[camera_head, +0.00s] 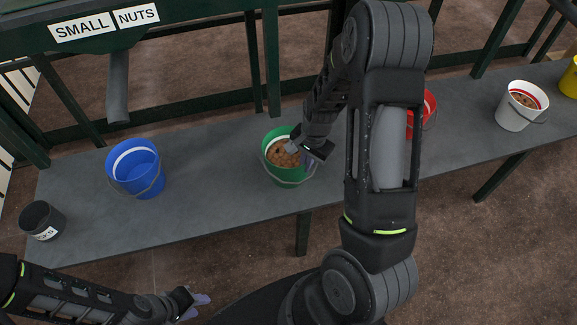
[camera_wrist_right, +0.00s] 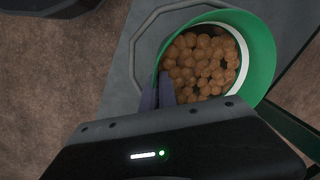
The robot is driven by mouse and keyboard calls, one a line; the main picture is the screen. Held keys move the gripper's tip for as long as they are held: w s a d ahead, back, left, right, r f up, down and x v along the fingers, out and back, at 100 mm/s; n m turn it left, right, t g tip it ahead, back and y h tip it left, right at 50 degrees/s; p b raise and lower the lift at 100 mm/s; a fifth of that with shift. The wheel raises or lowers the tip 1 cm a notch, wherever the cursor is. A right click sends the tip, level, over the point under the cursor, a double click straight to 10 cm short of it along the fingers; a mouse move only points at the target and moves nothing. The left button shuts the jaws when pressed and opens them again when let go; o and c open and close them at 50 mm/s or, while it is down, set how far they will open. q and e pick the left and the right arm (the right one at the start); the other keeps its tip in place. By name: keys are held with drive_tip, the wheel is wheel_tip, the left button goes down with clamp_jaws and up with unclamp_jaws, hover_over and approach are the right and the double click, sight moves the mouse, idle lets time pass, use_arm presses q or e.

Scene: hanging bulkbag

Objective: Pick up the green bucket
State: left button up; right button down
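The green bucket (camera_head: 284,179) stands upright on the grey bench, full of round brown nuts. In the right wrist view its green rim and wall (camera_wrist_right: 258,50) curve around the nuts (camera_wrist_right: 200,62). The bucket appears to rest on the bench. My left gripper (camera_head: 198,303) is low at the front left, apart from everything; its finger gap is unclear.
On the grey bench (camera_head: 225,165) stand a blue bucket (camera_head: 137,172), a small black bucket (camera_head: 42,221), a red bucket (camera_head: 429,107) partly behind my right arm, a white bucket (camera_head: 518,115) and a yellow one (camera_head: 570,82). Dark green posts and rails run behind.

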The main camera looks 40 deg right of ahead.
idle(0.6)
wheel_tip(320, 180, up, 10)
drive_tip(key=p, duration=0.2)
drive_tip(key=shift+p, duration=0.35)
idle(0.4)
drive_tip(key=w+a+r+n+p, duration=0.2)
drive_tip(key=w+a+n+p, duration=0.1)
drive_tip(key=a+n, duration=0.4)
drive_tip(key=w+a+r+n+g+p, duration=0.1)
drive_tip(key=a+n+p, duration=0.4)
drive_tip(key=a, duration=0.5)
drive_tip(key=w+r+n, duration=0.1)
drive_tip(key=w+n, duration=0.1)
drive_tip(key=shift+w+a+y+p, duration=0.3)
drive_tip(key=shift+y, duration=0.1)
